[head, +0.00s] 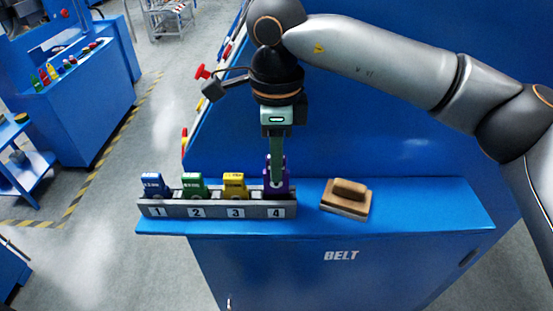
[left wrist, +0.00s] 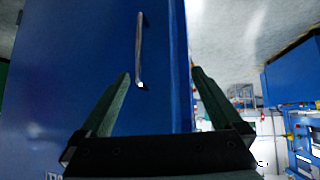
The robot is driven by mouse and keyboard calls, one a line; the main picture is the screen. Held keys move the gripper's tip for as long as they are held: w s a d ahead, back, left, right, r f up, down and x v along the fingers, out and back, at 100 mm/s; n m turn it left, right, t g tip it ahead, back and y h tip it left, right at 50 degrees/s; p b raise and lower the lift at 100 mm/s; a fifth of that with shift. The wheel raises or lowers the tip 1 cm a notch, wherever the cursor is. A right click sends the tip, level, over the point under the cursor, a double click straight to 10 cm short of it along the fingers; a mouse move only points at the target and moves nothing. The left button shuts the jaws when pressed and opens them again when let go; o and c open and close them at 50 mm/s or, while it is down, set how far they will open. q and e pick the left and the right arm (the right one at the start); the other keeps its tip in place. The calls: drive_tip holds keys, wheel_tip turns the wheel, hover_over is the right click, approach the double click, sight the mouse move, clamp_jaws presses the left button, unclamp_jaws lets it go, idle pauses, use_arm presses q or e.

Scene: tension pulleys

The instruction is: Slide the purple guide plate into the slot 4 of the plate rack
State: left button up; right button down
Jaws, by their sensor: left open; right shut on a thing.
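The grey plate rack (head: 216,212) stands on the blue cabinet top, with slots numbered 1 to 4. The purple guide plate (head: 286,180) is upright at slot 4, the right end of the rack. My right gripper (head: 277,182) points down from above and is shut on it, and its fingers cover part of the plate. I cannot tell whether the plate's lower edge is fully seated, because the rack's front wall hides it. My left gripper (left wrist: 161,76) is open and empty in the left wrist view, facing a blue panel with a handle. It is out of the head view.
A blue plate (head: 152,185), a green plate (head: 193,185) and a yellow plate (head: 235,185) stand in slots 1, 2 and 3. A wooden brush-like block (head: 346,198) lies right of the rack. The cabinet top (head: 430,205) is clear further right. A blue wall rises behind.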

sight(276, 192)
drive_tip(key=shift+f, duration=0.1)
drive_tip(key=shift+f+b, duration=1.35)
drive_tip(key=shift+f, duration=0.3)
drive_tip(key=shift+f, duration=0.1)
drive_tip(key=shift+f+b, duration=0.25)
drive_tip(key=shift+b, duration=0.05)
drive_tip(key=c, duration=0.7)
unclamp_jaws()
drive_tip(key=shift+c, duration=0.2)
wheel_tip(276, 192, up, 13)
drive_tip(key=shift+f, duration=0.2)
drive_tip(key=shift+f, duration=0.1)
